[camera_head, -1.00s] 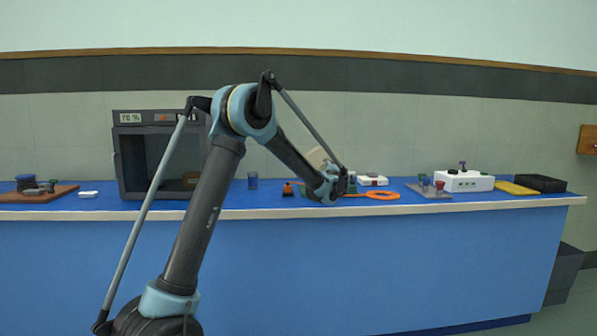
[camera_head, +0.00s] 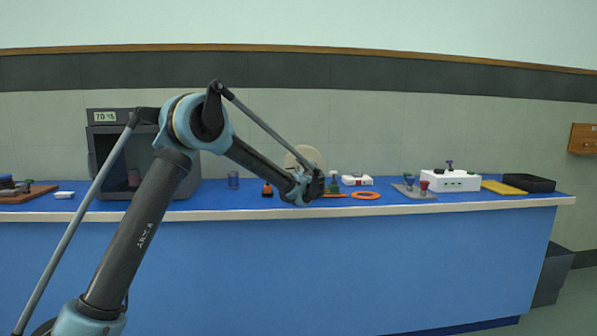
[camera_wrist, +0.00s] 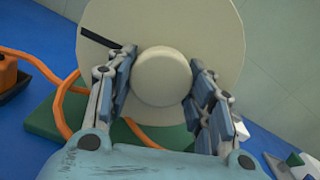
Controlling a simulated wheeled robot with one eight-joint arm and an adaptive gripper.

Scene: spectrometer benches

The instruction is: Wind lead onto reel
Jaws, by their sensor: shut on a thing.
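The reel (camera_wrist: 207,28) is a large cream disc with a round cream hub knob (camera_wrist: 163,76) and a dark strip at its upper left. It stands over a green base (camera_wrist: 45,122). In the head view the reel (camera_head: 304,153) shows pale behind my wrist. My gripper (camera_wrist: 162,82) has its fingers on both sides of the knob, shut on it. The orange lead (camera_wrist: 62,95) runs from an orange block (camera_wrist: 7,72) at the left toward and below the reel. A flat orange loop (camera_head: 366,195) lies on the bench to the right.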

